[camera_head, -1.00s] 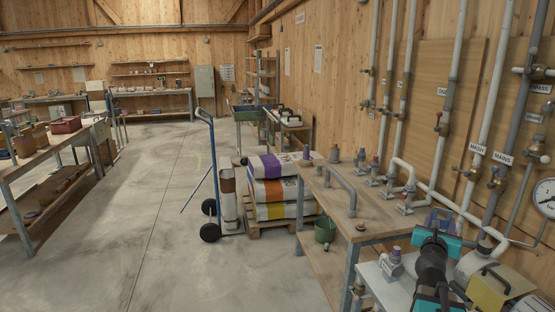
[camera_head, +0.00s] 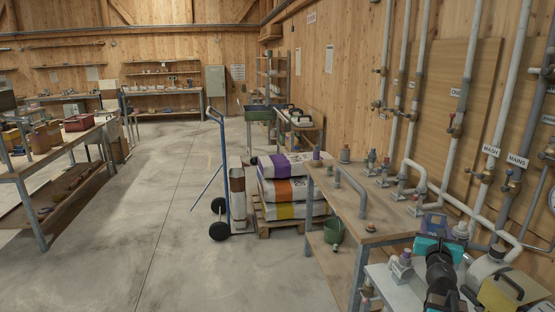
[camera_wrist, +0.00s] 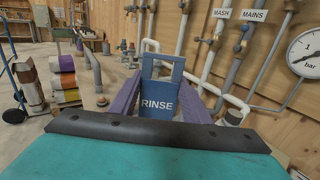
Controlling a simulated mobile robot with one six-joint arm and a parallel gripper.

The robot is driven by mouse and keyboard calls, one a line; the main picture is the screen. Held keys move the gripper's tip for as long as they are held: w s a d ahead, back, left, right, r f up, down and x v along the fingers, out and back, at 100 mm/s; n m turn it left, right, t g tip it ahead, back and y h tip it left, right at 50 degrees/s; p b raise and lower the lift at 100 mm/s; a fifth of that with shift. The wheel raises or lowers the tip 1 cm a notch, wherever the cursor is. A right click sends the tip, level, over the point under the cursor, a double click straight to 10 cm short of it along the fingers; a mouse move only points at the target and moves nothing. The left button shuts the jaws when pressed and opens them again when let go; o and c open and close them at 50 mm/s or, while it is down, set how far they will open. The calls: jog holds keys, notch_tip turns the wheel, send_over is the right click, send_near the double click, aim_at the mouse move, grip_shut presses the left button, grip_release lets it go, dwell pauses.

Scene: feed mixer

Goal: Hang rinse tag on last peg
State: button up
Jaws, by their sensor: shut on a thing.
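The blue rinse tag (camera_wrist: 158,104), with white RINSE lettering and a slot-like opening near its top, is upright between the two purple fingers of my gripper (camera_wrist: 160,98). My gripper is shut on it, and the tag is held in the air. In the head view my gripper (camera_head: 432,223) is at the lower right, in front of the pipework and beside the workbench; the tag's lettering cannot be read there. I cannot make out a row of pegs for tags in either view.
A pressure gauge (camera_wrist: 306,50) is at right. A blue hand truck (camera_head: 221,170) and stacked sacks (camera_head: 288,190) stand left of the bench. The floor (camera_head: 130,235) is clear.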

jog(key=shift+w+a+f+n+t+y, duration=0.2)
jog(key=shift+w+a+f+n+y, duration=0.15)
jog(key=shift+a+y, duration=0.2)
jog(key=shift+w+a+f+n+t+y, duration=0.2)
jog(key=shift+a+f+n+y, duration=0.2)
jog(key=shift+a, duration=0.2)
jog(key=a+f+n+y, duration=0.7)
jog(key=a+y, duration=0.4)
jog(key=a, duration=0.2)
jog(key=s+a+f+n+g+y, duration=0.2)
jog(key=s+a+n+g+y, duration=0.1)
jog(key=s+a+y, duration=0.1)
jog(key=s+a+f+n+g+y+b, duration=0.1)
jog(key=s+a+f+n+g+y, duration=0.2)
jog(key=a, duration=0.4)
jog(key=s+n+y, duration=0.1)
jog(key=s+y, duration=0.1)
jog(key=shift+s+a+g+b, duration=0.25)
jog(key=shift+s+g+b, duration=0.05)
jog(key=shift+s, duration=0.05)
jog(key=a+r, duration=0.7)
jog(key=r, duration=0.1)
jog(key=shift+s, duration=0.15)
